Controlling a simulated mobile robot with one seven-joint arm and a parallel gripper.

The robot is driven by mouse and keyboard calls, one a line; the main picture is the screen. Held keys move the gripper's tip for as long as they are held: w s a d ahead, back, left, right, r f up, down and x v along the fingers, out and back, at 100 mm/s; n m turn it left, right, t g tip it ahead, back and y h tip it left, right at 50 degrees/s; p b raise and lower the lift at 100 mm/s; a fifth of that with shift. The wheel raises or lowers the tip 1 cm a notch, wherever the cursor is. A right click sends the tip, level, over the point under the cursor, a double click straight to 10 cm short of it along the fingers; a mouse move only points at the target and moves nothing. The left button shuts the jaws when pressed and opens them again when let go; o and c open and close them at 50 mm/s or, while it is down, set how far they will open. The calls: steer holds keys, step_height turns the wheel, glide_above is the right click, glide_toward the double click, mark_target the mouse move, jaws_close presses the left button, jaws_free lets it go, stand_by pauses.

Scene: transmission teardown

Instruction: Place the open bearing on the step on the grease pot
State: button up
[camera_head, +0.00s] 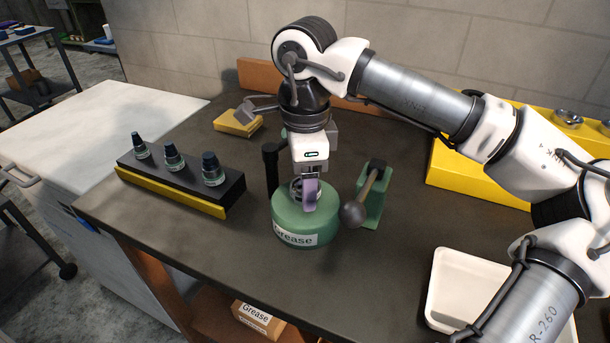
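The green grease pot (303,235) stands on the dark workbench, with a label reading "Grease" on its front. My gripper (308,196) points down over the top of the pot. A purple finger shows in front, and the other finger is mostly hidden. A metallic ring, which looks like the open bearing (295,189), is at the fingers, partly covered by the front one. My gripper looks shut on it. The bearing is at the pot's top; whether it touches the pot, and the step itself, cannot be made out.
A green stand with a ball-ended lever (353,212) is close to the pot's right. A black post (271,168) stands behind left. A rack with small bottles (180,185) is at left, a white tray (440,300) at front right, a yellow holder (460,172) at right.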

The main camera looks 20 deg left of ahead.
step_height(320, 180, up, 12)
steer(key=shift+r, duration=0.15)
stand_by(0.5)
stand_by(0.9)
